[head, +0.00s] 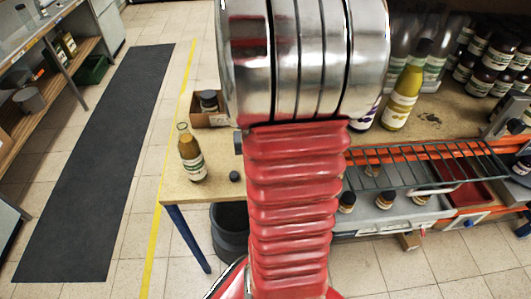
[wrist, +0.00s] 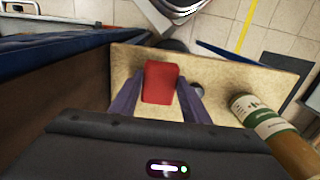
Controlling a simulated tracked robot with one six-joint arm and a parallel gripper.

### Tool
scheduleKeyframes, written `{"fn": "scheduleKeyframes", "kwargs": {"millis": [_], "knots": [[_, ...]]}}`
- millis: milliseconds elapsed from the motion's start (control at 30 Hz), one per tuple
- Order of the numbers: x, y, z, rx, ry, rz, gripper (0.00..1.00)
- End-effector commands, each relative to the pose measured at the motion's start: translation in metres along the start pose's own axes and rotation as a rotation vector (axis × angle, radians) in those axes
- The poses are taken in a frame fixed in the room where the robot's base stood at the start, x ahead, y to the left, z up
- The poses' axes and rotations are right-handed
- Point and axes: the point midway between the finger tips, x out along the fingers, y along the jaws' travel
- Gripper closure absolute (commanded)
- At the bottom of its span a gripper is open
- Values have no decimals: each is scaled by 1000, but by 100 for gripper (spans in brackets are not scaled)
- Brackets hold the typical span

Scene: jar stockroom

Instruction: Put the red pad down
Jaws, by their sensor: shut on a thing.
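The red pad (wrist: 160,82) is a small red block with rounded corners in the wrist view. My gripper (wrist: 158,92) has its two purple fingers on either side of the pad, shut on it. The pad is over the tan tabletop (wrist: 225,72); I cannot tell whether it touches the surface. In the head view my own arm covers the middle, and neither the pad nor my gripper shows there.
A bottle with a pale label (head: 192,158) stands on the table (head: 172,185), also at right in the wrist view (wrist: 262,118). A small dark lid (head: 234,176) lies near it. A box (head: 198,120) holds a jar behind. A wire rack (head: 430,165) is right.

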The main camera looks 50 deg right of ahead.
Motion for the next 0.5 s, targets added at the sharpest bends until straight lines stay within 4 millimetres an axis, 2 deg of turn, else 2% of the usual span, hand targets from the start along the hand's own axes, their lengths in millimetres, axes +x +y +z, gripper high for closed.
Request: {"fn": "scheduleKeyframes", "kwargs": {"millis": [300,500], "knots": [[0,20,-54,0,0,0,76],[0,30,-81,-1,0,0,76]]}}
